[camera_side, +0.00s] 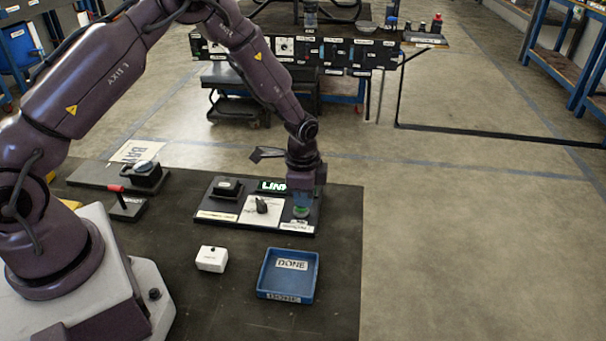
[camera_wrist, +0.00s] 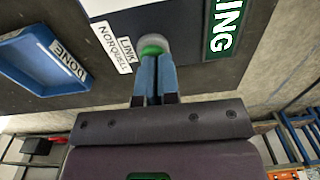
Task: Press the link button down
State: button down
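The link button (camera_wrist: 152,48) is a green round button in a pale ring, beside a white label reading LINK (camera_wrist: 125,52) in the wrist view. In the side view the green button (camera_side: 301,211) sits at the right end of a dark panel (camera_side: 234,214). My gripper (camera_wrist: 155,60) points down onto it, its two blue fingers side by side and shut with nothing between them. The fingertips appear to touch the button's top; how far down it is cannot be told. A green lit sign (camera_wrist: 226,25) showing "ING" stands next to it, and is partly hidden by my gripper in the side view.
A blue DONE tray (camera_side: 289,275) and a white box (camera_side: 211,259) lie in front of the panel. A white pad with a dark object (camera_side: 262,206) is left of the button. A red-handled lever (camera_side: 118,195) stands farther left. The table's right front is bare.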

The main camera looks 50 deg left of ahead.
aim_at(289, 219)
notch_tip(289, 219, up, 14)
dwell(0.4)
dwell(0.8)
jog(key=s+r+n+t, duration=0.2)
jog(key=s+r+n, duration=0.2)
jog(key=s+r, duration=0.4)
jog(key=s+d+r+n+t, duration=0.1)
jog(key=s+r+n+t, duration=0.2)
jog(key=s+r, duration=0.6)
jog(key=s+n, duration=0.2)
jog(key=s, duration=0.4)
jog(key=shift+s+r, duration=0.2)
jog(key=shift+s, duration=0.1)
